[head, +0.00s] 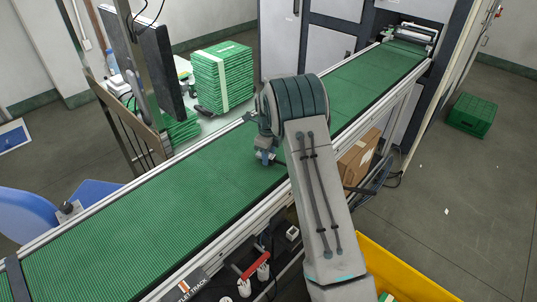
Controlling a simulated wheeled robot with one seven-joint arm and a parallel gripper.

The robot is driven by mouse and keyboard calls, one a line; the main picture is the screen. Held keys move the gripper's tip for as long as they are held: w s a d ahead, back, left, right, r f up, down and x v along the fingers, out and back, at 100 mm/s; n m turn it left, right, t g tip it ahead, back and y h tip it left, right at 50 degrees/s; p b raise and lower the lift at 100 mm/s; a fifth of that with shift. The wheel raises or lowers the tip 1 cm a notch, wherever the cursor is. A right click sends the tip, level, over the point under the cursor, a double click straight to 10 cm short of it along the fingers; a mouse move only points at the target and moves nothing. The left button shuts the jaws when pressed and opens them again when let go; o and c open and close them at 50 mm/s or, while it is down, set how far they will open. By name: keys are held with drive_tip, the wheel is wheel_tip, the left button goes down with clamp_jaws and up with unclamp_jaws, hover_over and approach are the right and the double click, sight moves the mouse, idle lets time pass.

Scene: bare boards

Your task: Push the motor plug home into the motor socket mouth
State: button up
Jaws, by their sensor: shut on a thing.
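My gripper (265,158) points down over the middle of the green conveyor belt (150,220), just left of my bulky wrist. It is small here and partly covered by my arm. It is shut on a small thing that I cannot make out. I cannot pick out the motor plug or the motor socket mouth in this view. A small dark fitting (249,117) shows at the far rail beside my wrist; I cannot tell what it is.
A stack of green boards (222,78) stands on a side table behind the belt. A cardboard box (358,158) sits beneath the belt's right side. A yellow bin (400,272) is at the lower right and a green crate (472,115) stands on the floor. The belt's left half is clear.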

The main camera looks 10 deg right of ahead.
drive_tip(key=shift+f, duration=0.25)
drive_tip(key=o, duration=1)
drive_tip(key=shift+c, duration=0.2)
drive_tip(key=shift+r, duration=0.15)
